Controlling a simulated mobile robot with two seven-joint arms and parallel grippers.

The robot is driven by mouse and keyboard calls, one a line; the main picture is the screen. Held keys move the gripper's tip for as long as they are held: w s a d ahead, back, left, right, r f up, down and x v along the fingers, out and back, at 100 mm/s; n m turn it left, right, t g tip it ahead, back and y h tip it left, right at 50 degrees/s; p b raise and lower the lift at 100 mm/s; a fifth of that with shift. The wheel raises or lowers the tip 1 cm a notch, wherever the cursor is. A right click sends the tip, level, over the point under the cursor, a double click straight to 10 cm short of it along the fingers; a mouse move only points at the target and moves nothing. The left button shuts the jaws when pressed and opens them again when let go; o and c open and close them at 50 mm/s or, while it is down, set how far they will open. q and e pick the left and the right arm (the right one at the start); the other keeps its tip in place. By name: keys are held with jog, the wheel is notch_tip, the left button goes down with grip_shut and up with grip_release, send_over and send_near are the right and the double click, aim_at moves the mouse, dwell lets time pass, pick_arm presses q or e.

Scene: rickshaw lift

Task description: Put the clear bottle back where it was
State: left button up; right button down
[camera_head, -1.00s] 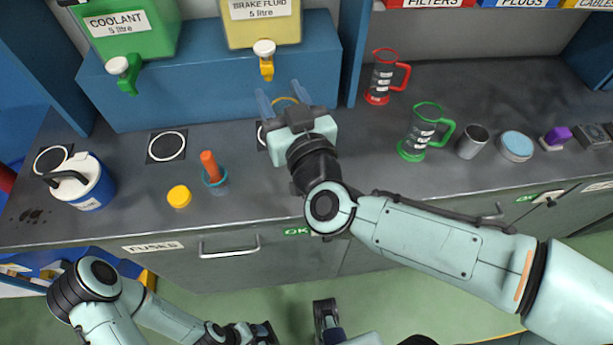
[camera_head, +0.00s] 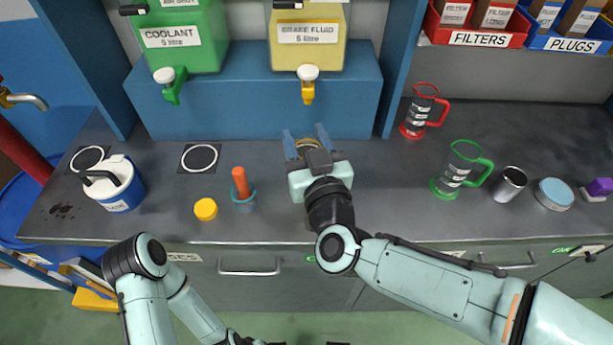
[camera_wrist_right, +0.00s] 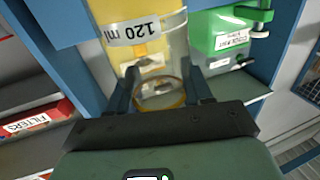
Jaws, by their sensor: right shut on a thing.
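My right gripper (camera_head: 306,140) is shut on the clear bottle (camera_wrist_right: 155,62). In the right wrist view the bottle is see-through, with a white "120 ml" label upside down and an orange-yellow ring, between the two fingers. In the head view the hand largely hides it, over the grey bench (camera_head: 400,215) in front of the blue shelf block. A gap between the bottle and the bench cannot be made out. A black square with a white ring (camera_head: 200,158) lies bare to the left. My left gripper is out of frame; only its arm shows, low at the left.
A blue cup with an orange handle (camera_head: 242,190) and a yellow lid (camera_head: 205,209) stand left of the gripper. Red (camera_head: 418,112) and green (camera_head: 456,168) jugs stand to the right. Coolant (camera_head: 185,40) and brake fluid (camera_head: 306,38) tanks sit behind, their taps overhanging.

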notch_tip(320, 180, down, 8)
jog(key=shift+b, duration=0.95)
jog(key=shift+f, duration=0.15)
jog(key=shift+c, duration=2.4)
grip_release()
